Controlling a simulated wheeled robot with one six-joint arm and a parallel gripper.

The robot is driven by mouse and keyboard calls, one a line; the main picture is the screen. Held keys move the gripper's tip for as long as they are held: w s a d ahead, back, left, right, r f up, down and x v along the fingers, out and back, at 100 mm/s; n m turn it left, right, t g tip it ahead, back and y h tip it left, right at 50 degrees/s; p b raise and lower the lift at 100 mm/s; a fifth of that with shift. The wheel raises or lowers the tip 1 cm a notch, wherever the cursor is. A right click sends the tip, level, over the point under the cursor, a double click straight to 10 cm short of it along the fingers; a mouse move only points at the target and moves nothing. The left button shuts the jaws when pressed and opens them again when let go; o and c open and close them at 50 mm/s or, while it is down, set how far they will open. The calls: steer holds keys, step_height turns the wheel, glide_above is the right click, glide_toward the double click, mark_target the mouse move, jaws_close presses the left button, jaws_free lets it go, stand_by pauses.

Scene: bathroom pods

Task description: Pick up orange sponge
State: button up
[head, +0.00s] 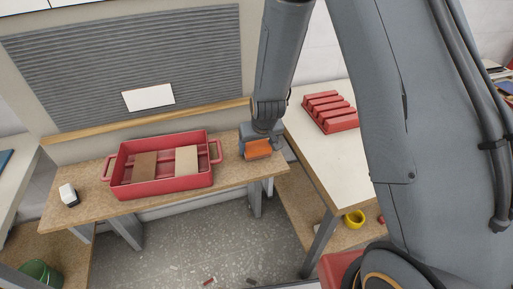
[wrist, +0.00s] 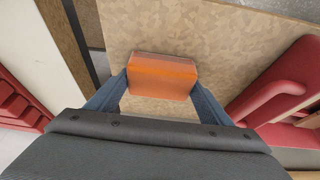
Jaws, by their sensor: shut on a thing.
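The orange sponge (head: 257,149) is at the right end of the wooden table (head: 85,210) in the head view. My gripper (head: 258,150) points down there and is shut on the sponge. In the wrist view the sponge (wrist: 162,75) sits between the two blue-grey fingers of my gripper (wrist: 160,90), with a finger at each side. The tabletop shows around it. I cannot tell whether the sponge touches the table or hangs just above it.
A red tray (head: 165,193) holding a brown and a beige block stands left of the sponge; it is close in the wrist view (wrist: 275,75). A white-and-black object (head: 69,195) is at the far left. A white table (head: 320,160) with a red ribbed piece (head: 330,112) stands right.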

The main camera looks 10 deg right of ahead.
mark_target(257, 145)
step_height(257, 145, up, 8)
steer(key=p, duration=0.4)
steer(key=shift+f+p, duration=0.2)
steer(key=shift+p, duration=0.2)
steer(key=shift+r+p, duration=1.1)
steer(key=shift+p, duration=0.2)
steer(key=shift+o, duration=1)
steer(key=shift+c, duration=0.5)
